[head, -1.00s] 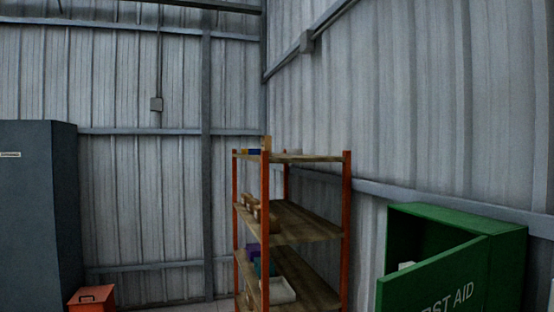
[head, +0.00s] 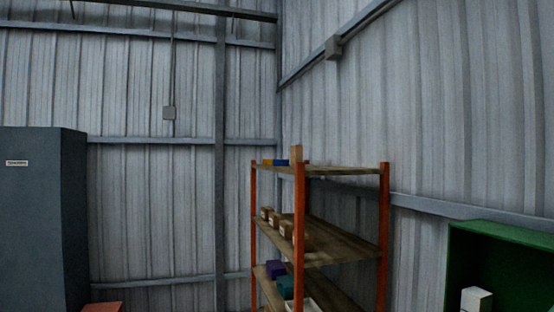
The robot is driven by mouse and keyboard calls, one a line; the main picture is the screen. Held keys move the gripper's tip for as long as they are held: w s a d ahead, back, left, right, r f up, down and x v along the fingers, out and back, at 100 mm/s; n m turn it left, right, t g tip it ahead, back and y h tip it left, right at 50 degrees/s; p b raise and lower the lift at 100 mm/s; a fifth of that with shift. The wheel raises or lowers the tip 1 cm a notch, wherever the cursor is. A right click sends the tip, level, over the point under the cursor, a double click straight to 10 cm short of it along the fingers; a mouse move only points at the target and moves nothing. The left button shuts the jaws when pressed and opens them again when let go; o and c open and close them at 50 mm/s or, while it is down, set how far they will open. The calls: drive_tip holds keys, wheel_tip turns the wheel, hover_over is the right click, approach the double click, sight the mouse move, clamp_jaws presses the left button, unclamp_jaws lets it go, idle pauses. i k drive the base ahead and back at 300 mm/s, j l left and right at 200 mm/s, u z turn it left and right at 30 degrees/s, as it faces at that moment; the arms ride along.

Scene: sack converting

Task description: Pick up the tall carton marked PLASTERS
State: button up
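A green cabinet (head: 503,237) is cut off by the right and lower edges of the head view. Inside it stands a white box (head: 476,299), partly cut off by the bottom edge. I cannot read any marking on this box, so I cannot tell whether it is the PLASTERS carton. The cabinet's door with the FIRST AID lettering is out of the picture now. My gripper is not in view.
A shelf rack with orange posts (head: 383,230) stands in the middle and holds small brown boxes (head: 286,229), a purple box (head: 276,268) and a teal box (head: 286,286). A dark grey cabinet (head: 45,220) is at the left. Corrugated walls close the corner.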

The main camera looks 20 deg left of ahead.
sight(297, 151)
drive_tip(key=i+j, duration=1.05)
drive_tip(key=i+j+z, duration=0.1)
drive_tip(key=i+j, duration=0.9)
drive_tip(key=j, duration=0.1)
